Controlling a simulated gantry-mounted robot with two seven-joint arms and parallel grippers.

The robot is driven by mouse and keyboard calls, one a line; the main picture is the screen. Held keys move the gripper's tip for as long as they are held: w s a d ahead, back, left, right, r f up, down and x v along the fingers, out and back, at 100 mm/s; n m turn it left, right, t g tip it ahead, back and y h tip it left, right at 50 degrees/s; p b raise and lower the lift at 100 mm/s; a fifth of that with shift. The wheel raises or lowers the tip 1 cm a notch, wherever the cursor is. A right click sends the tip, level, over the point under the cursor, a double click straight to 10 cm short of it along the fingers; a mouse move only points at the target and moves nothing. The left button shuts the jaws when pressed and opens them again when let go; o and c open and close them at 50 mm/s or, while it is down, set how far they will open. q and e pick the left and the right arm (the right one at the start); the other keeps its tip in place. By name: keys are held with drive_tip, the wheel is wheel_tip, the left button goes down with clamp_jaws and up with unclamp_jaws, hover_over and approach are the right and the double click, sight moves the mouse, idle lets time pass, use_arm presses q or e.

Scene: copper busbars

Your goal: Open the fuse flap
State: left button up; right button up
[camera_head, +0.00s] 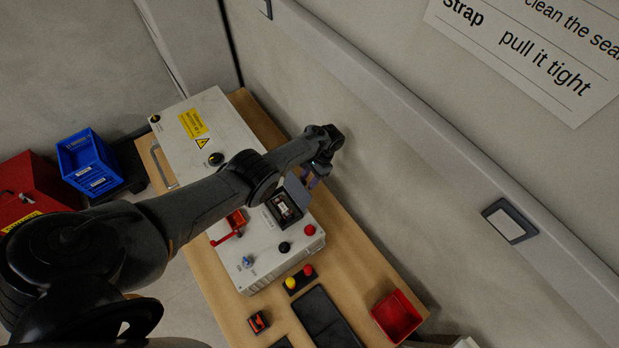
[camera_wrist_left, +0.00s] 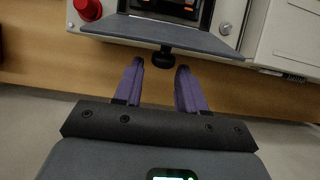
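The fuse flap (camera_head: 297,188) is a grey plate standing raised at the edge of the dark fuse compartment (camera_head: 284,208) on the light grey box. In the left wrist view the flap (camera_wrist_left: 170,37) spans the top, swung away from the compartment (camera_wrist_left: 190,8), whose inside shows. A black knob (camera_wrist_left: 163,58) sticks out from the flap's edge. My left gripper (camera_head: 312,175) is beside the flap. Its purple fingers (camera_wrist_left: 160,68) are apart, with the knob between or just beyond the tips; I see no firm grip. My right gripper is not in view.
The box carries a red handle (camera_head: 229,229), a black knob (camera_head: 284,247) and a red button (camera_head: 310,230). A larger cabinet (camera_head: 180,150) adjoins it. A red tray (camera_head: 397,316) and a black mat (camera_head: 325,318) are on the wooden table. The wall rises close behind.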

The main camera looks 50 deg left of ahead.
use_arm(q)
drive_tip(key=shift+o, duration=0.6)
drive_tip(key=shift+r, duration=0.1)
drive_tip(key=p+v, duration=0.2)
drive_tip(key=v, duration=0.9)
